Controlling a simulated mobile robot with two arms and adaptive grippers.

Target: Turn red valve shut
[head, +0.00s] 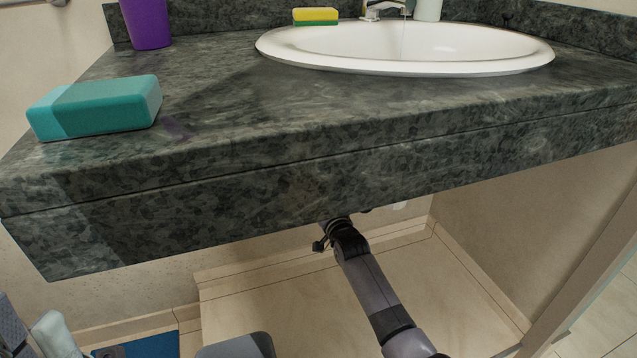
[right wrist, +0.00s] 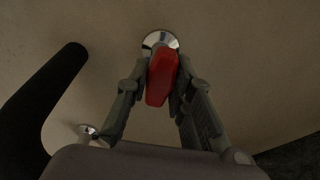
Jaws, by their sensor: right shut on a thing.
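The red valve (right wrist: 160,92) shows in the right wrist view as an elongated red handle in front of a round chrome plate (right wrist: 159,40) on the wall. My right gripper (right wrist: 163,76) is shut on the red handle, with one finger on each side of it. In the head view my right arm reaches under the counter; its fingers and the valve are hidden behind the counter's front edge. My left gripper cannot be made out in either view.
The dark stone counter (head: 280,165) overhangs my right arm. On it are a white sink (head: 440,70), a faucet, a yellow-green sponge (head: 316,16), a teal block (head: 95,105) and a purple cup (head: 146,22). A black pipe (right wrist: 45,100) runs left of my right gripper.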

